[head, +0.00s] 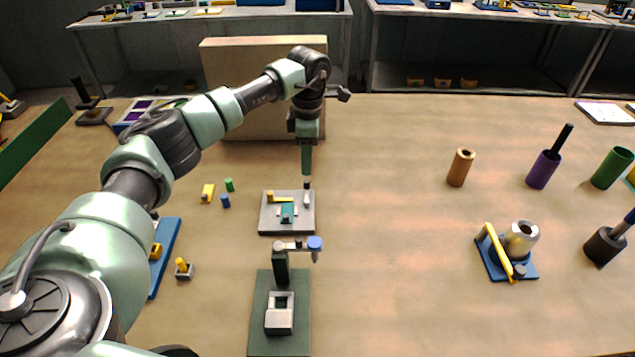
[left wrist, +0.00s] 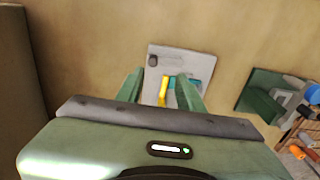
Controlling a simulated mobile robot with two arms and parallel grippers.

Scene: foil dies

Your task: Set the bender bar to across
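A light grey plate (head: 265,222) lies on the table just left of the head view's centre. A yellow bar (head: 282,197) lies near its back edge, with a small teal block (head: 287,213) in front and a small upright pin at the right. I take the yellow bar for the bender bar. My left gripper (head: 306,170) points down above the plate's back right part, seen edge-on. In the left wrist view its two green fingers (left wrist: 159,77) stand apart, with the yellow bar (left wrist: 163,92) and plate (left wrist: 157,55) beyond them. It holds nothing visible. My right gripper is out of view.
A dark green stand (head: 261,325) with a blue-knobbed arm is in front of the plate. A tan box (head: 225,110) stands behind. Small blue and green pegs lie left. A blue base (head: 490,262) with a yellow bar and metal cup sits right.

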